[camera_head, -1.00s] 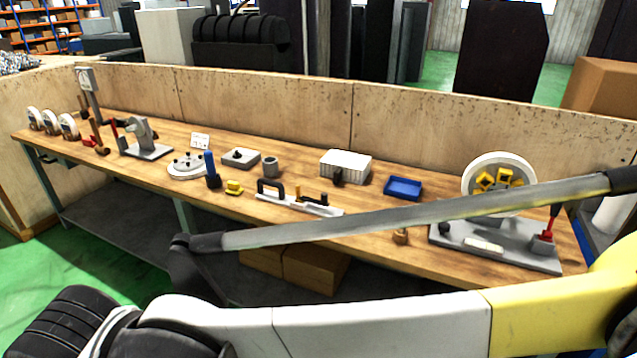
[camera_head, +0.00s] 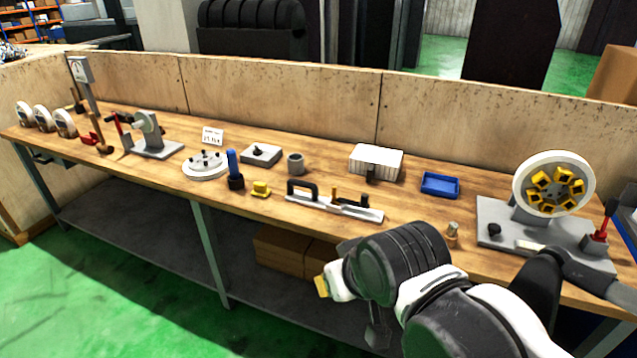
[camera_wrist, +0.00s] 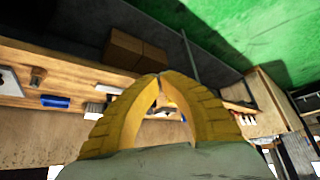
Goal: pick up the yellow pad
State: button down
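A small yellow pad-like piece (camera_head: 260,188) rests on the workbench (camera_head: 130,172), just right of a blue-handled tool, in the head view. Several other yellow blocks (camera_head: 563,205) are set in the wheel at the right end of the bench. My gripper (camera_head: 322,287) is in front of the bench, below its top edge, with only a bit of yellow finger showing. In the wrist view my gripper (camera_wrist: 161,75) has its two ribbed yellow fingers curving together, with tips meeting and nothing held. The yellow piece cannot be made out in the wrist view.
The blue-handled tool (camera_head: 233,170), a grey cup (camera_head: 296,164) and a white fixture with black handles (camera_head: 335,203) stand near the yellow piece. A blue tray (camera_head: 440,185) lies farther right. Cardboard boxes (camera_head: 283,250) sit on the lower shelf. A wooden panel (camera_head: 290,110) backs the bench.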

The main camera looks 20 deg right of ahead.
aim_at(260, 190)
jog(key=i+j+z, duration=0.3)
jog(key=i+j, duration=0.2)
jog(key=i+j+z, duration=0.3)
jog(key=i+j, duration=0.3)
jog(key=i+j+z, duration=0.3)
jog(key=i+j, duration=0.2)
jog(key=j, duration=0.25)
